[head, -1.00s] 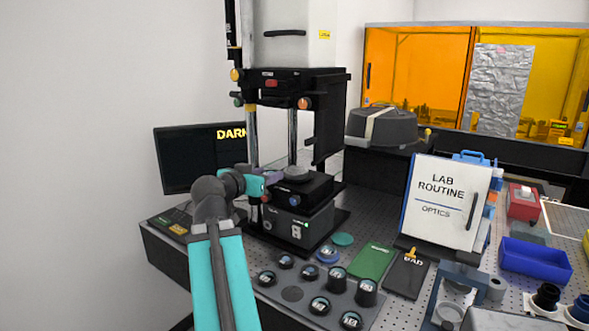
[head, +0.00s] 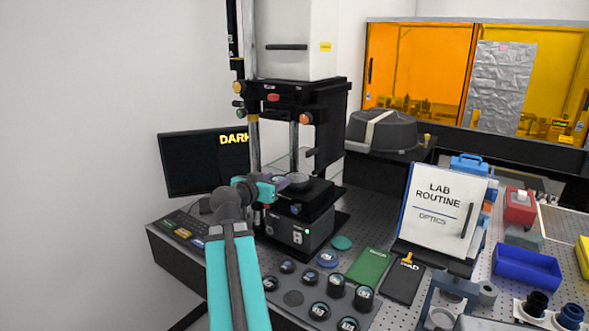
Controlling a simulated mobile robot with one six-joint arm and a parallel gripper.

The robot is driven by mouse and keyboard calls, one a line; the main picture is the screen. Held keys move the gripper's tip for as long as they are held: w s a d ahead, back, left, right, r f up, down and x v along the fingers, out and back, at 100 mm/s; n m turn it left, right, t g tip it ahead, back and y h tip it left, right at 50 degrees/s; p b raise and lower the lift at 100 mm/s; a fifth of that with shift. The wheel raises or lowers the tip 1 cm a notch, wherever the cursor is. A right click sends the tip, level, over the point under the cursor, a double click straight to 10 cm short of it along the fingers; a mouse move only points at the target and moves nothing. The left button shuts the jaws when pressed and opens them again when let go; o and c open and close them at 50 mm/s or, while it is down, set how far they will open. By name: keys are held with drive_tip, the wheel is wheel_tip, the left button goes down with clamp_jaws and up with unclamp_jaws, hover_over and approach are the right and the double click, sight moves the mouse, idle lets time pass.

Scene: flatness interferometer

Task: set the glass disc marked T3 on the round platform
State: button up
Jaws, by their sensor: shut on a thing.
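The interferometer's round platform (head: 304,184) sits on the black stage under the tall instrument head. My gripper (head: 286,181) reaches in from the left at the height of the platform, its jaws pointing right. It is shut on a small pale disc (head: 298,178), which appears to be the glass disc. The disc is over the platform in this view; I cannot tell whether it touches it. The T3 mark is too small to read, and the jaws partly cover the near side.
Several dark labelled pucks (head: 336,287) stand in a grey tray in front, with one empty recess (head: 293,298). Instrument columns (head: 254,145) stand close behind my gripper. A monitor (head: 190,163) is at left; a lab routine board (head: 440,210) is at right.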

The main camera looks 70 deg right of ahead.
drive_tip(key=shift+s+d+r+p, duration=0.1)
drive_tip(key=shift+d+r+p, duration=0.1)
drive_tip(key=shift+d+p, duration=0.8)
drive_tip(key=p, duration=0.4)
hover_over(295, 179)
drive_tip(key=v, duration=0.2)
drive_tip(key=shift+d+f, duration=0.15)
drive_tip(key=shift+f, duration=0.25)
drive_tip(key=shift+d, duration=0.1)
drive_tip(key=shift+s+d+r, duration=0.1)
drive_tip(key=shift+d, duration=0.55)
drive_tip(key=shift+f+p, duration=1.25)
drive_tip(key=shift+f, duration=0.65)
drive_tip(key=shift+f, duration=0.1)
drive_tip(key=o, duration=1.1)
